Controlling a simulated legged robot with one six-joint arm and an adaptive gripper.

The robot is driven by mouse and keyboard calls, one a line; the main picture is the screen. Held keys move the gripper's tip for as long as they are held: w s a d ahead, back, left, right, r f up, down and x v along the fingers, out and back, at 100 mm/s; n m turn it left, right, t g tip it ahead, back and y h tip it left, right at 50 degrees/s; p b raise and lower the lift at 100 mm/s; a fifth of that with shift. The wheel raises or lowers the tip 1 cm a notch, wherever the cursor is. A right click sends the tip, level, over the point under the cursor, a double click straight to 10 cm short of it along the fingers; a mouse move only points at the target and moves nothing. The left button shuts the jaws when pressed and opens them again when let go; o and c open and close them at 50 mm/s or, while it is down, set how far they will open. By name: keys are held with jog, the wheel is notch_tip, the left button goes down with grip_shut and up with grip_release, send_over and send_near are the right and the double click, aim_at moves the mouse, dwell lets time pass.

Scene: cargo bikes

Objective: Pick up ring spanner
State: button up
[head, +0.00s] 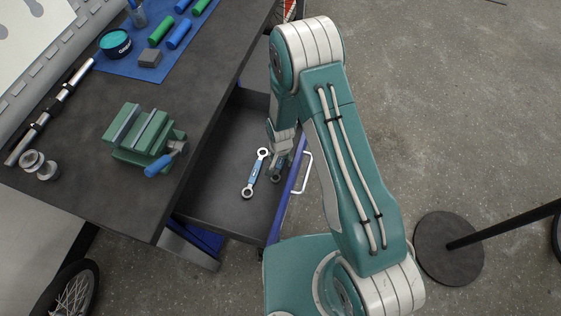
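A ring spanner (255,173) with a blue middle and silver ring ends lies in the open drawer (222,187). It lies slanted, with one ring toward the back and one toward the front. My gripper (278,172) is low over the drawer, just right of the spanner, near the drawer's right side. A small gap shows between the gripper and the spanner in this view. My arm hides part of the gripper, and its fingers are too small and dark to tell whether they are open or shut.
The drawer's blue front has a white handle (302,174) close to my arm. The dark workbench (95,195) to the left holds a green vise (140,134), a pump, a tin and several rolls on a blue mat (185,58). A round stand base (447,248) is on the floor at right.

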grip_shut()
